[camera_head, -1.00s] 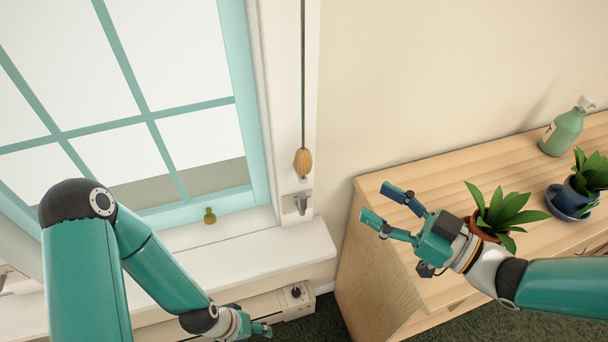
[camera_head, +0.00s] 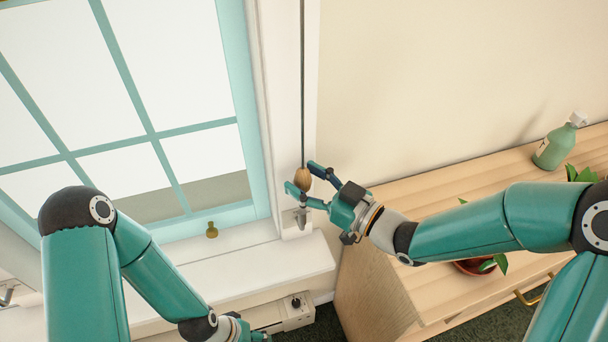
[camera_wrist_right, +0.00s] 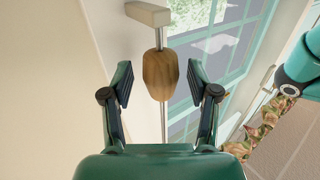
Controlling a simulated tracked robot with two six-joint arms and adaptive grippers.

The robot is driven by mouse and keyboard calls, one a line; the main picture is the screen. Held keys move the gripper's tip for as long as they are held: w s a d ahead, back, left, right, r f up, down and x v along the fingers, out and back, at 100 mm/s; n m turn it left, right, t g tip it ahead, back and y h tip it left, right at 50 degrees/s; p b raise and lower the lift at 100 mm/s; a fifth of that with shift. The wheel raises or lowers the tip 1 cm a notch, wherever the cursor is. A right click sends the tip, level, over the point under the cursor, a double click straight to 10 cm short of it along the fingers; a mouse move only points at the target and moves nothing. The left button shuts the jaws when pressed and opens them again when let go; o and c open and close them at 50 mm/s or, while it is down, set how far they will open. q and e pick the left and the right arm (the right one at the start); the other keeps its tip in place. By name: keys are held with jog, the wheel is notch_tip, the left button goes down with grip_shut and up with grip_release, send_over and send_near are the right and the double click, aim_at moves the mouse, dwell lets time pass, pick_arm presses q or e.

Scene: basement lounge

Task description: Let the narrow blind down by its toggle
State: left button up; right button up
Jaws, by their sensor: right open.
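The wooden toggle (camera_head: 302,180) hangs at the end of a dark cord (camera_head: 302,80) along the white window frame. A small metal cleat (camera_head: 301,216) is on the frame just below it. My right gripper (camera_head: 303,178) is open at the toggle, one finger on each side as seen from the head. In the right wrist view the toggle (camera_wrist_right: 160,76) shows between the open fingers (camera_wrist_right: 160,84), with gaps on both sides. My left gripper (camera_head: 255,335) is low at the bottom edge, mostly cut off. The blind itself cannot be made out.
The window (camera_head: 140,100) has teal bars and a white sill (camera_head: 250,262) with a small brass knob (camera_head: 212,230). A wooden cabinet (camera_head: 430,200) stands at right with a green bottle (camera_head: 556,146) and potted plants, one (camera_head: 480,266) partly behind my right arm.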

jog(key=shift+w+a, duration=0.25)
jog(key=shift+a, duration=0.1)
jog(key=shift+c, duration=0.2)
grip_shut()
